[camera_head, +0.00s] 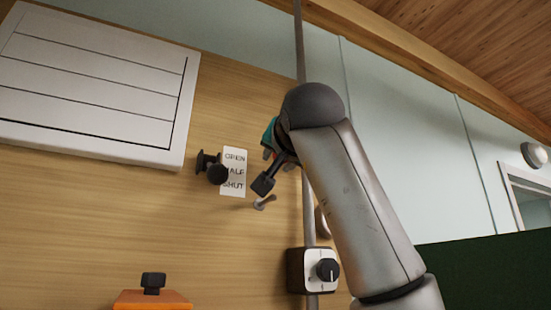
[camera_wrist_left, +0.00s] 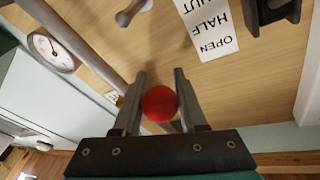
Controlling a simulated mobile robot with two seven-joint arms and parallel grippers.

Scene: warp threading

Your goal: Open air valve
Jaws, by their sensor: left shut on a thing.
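The red ball-shaped knob (camera_wrist_left: 160,104) sits between the two fingers of my left gripper (camera_wrist_left: 160,98) in the left wrist view. The fingers are closed on its sides. In the head view my left gripper (camera_head: 268,170) is in front of the wooden board, right of the white label (camera_head: 232,172) reading OPEN, HALF, SHUT. The knob is not clear there, and its link to the valve is hidden. The label also shows upside down in the left wrist view (camera_wrist_left: 208,27). A grey peg (camera_head: 265,202) sticks out below the gripper. My right gripper is not in view.
A black fitting (camera_head: 211,168) stands left of the label. A grey pipe (camera_head: 300,45) runs down the board to a dial switch box (camera_head: 309,271). A round gauge (camera_wrist_left: 50,48) is beside the pipe. A white slatted panel (camera_head: 95,80) fills the upper left.

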